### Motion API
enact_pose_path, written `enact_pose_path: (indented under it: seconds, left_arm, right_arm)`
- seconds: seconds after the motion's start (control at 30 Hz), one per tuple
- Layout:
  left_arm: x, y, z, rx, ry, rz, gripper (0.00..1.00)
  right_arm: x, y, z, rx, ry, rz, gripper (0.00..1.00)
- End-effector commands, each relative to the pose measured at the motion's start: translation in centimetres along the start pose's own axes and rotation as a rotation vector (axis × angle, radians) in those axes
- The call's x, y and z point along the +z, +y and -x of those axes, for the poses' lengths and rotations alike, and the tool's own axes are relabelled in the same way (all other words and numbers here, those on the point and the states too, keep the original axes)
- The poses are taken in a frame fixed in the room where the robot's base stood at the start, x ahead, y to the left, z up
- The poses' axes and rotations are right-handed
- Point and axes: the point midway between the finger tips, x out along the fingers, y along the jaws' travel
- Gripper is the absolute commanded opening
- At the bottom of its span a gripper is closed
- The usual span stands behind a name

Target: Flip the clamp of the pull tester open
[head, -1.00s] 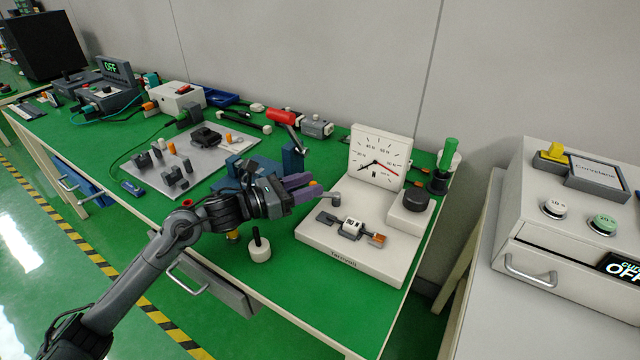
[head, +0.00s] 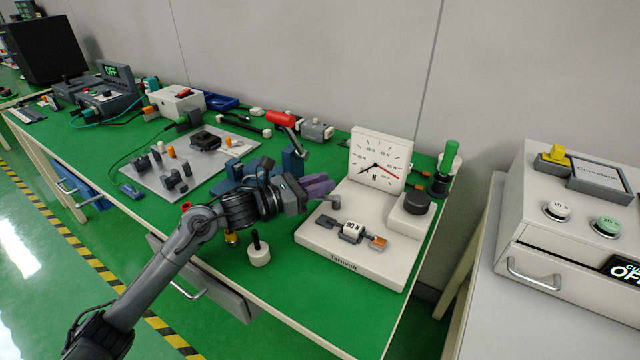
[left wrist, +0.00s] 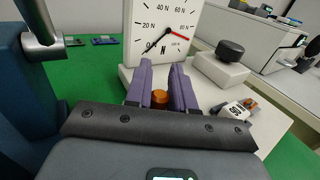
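The pull tester is a white base (head: 340,243) with an upright dial (head: 380,160) near the right end of the green bench. A grey lever end (head: 329,203) stands at its left side, beside the fingertips. My left gripper (head: 319,187) reaches over the tester's left part, its purple fingers pointing right. In the left wrist view the two fingers (left wrist: 164,85) stand apart with an orange knob (left wrist: 159,97) between them. I see no clear grip on it. The head view hides this knob behind the fingers. My right gripper is out of view.
A blue stand with a red handle (head: 281,118) is behind my gripper. A white weight with a black stem (head: 258,252) stands in front.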

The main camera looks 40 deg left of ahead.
Motion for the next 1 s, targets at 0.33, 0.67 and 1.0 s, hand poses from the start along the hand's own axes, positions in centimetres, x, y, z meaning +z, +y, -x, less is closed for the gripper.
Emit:
enact_pose_path:
  seconds: [0.33, 0.67, 1.0]
  left_arm:
    - [0.0, 0.1, -0.2, -0.032, -0.001, -0.004, 0.00]
    - [0.0, 0.7, -1.0, -0.272, 0.000, -0.003, 0.00]
    - [0.0, 0.8, -1.2, -0.351, 0.000, 0.001, 0.00]
  right_arm:
    - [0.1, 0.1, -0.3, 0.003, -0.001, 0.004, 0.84]
    - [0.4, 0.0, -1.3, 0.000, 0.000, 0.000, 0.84]
    - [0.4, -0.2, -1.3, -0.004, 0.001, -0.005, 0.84]
